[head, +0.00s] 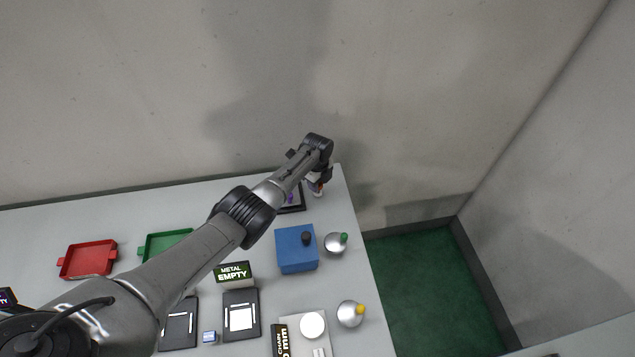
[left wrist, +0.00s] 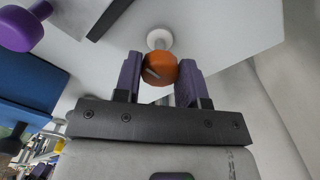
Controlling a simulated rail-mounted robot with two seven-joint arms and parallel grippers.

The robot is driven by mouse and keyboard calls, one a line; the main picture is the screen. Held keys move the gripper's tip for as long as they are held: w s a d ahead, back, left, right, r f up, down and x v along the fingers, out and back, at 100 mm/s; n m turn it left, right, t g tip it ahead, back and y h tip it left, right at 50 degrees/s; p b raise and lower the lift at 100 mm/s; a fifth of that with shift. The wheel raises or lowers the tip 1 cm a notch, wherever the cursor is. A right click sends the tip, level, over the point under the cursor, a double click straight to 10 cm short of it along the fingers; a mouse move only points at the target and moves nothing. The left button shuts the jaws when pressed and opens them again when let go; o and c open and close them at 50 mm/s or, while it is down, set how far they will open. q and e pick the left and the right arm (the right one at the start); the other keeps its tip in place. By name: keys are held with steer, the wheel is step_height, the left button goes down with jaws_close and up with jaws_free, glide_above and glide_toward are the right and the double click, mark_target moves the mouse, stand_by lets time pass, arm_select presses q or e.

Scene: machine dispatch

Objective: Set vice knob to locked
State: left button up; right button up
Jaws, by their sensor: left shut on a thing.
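An orange knob (left wrist: 160,69) with a pale slanted mark on its face sits between the purple fingers of my left gripper (left wrist: 160,80). The gripper is shut on it. A white round base (left wrist: 159,38) shows just beyond the knob. In the head view, my left gripper (head: 319,184) is at the far right corner of the table, and the orange knob is mostly hidden by it. No label or position marking for the knob is readable. My right gripper is not in view.
A dark-framed fixture (head: 292,208) with a purple knob (left wrist: 20,28) stands beside the gripper. A blue box (head: 296,258), a green-knobbed dome (head: 335,244) and a yellow-knobbed dome (head: 350,314) stand nearer. Red (head: 88,259) and green (head: 163,243) trays lie left. The wall is close behind.

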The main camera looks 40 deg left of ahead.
arm_select(q)
steer(key=shift+m, duration=0.7)
steer(key=o, duration=0.9)
step_height(320, 180, up, 6)
steer(key=shift+p, duration=1.05)
steer(key=shift+r, duration=3.9)
